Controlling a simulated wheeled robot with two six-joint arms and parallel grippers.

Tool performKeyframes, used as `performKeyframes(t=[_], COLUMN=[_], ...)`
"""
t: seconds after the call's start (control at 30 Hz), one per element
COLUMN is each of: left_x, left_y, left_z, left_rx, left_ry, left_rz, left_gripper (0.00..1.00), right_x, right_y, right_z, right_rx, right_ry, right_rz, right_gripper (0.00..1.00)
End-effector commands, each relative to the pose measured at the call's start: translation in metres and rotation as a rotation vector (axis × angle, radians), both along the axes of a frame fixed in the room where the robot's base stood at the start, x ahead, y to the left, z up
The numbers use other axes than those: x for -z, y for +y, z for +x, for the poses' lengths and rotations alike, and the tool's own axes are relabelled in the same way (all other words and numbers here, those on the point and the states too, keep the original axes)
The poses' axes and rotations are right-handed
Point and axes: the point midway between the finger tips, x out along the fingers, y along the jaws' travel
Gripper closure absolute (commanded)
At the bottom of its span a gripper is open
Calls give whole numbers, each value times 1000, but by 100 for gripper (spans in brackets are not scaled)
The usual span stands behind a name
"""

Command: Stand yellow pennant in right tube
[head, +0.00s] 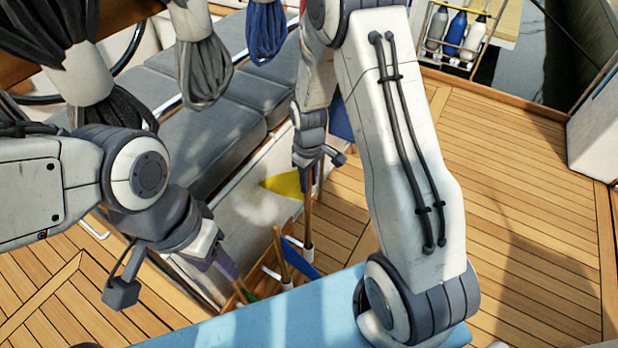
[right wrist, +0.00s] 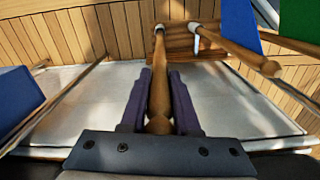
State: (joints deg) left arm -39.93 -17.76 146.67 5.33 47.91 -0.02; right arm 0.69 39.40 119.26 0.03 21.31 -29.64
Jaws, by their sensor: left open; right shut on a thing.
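The yellow pennant (head: 283,184) hangs to the left of its upright wooden pole in the head view. My right gripper (head: 308,165) is shut on this pole near its top. In the right wrist view my right gripper (right wrist: 162,95) grips the pole (right wrist: 159,60) below its round knob. The pole's lower end meets a white tube (right wrist: 158,29); I cannot tell how deep it sits. A second white tube (right wrist: 197,29) holds another, leaning pole. My left gripper (head: 228,265) is open and empty, left of the tube rack (right wrist: 180,42). The yellow cloth is out of the right wrist view.
A blue pennant (head: 300,262) on a leaning pole (head: 281,252) stands close by at the rack. Grey cushioned seats (head: 215,120) lie behind. A light blue surface (head: 280,318) is in front. The wooden deck (head: 520,200) at right is clear.

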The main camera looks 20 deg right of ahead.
Motion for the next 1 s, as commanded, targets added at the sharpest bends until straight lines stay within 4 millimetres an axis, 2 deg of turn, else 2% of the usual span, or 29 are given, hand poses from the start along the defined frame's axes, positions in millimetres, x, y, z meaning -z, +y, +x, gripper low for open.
performKeyframes(t=[0.1,0.4,0.9,0.93,1.0], left_x=[8,19,22,22,22], left_y=[0,0,0,0,0], left_z=[0,0,0,0,0], left_rx=[0,0,0,0,0], left_ry=[0,0,0,0,0], left_rz=[0,0,0,0,0], left_gripper=[50,50,50,50,50], right_x=[12,32,37,37,37], right_y=[0,0,0,0,0], right_z=[0,0,0,0,0], right_rx=[0,0,0,0,0], right_ry=[1,0,0,0,0], right_rz=[0,0,0,0,0], right_gripper=[100,100,100,67,40])
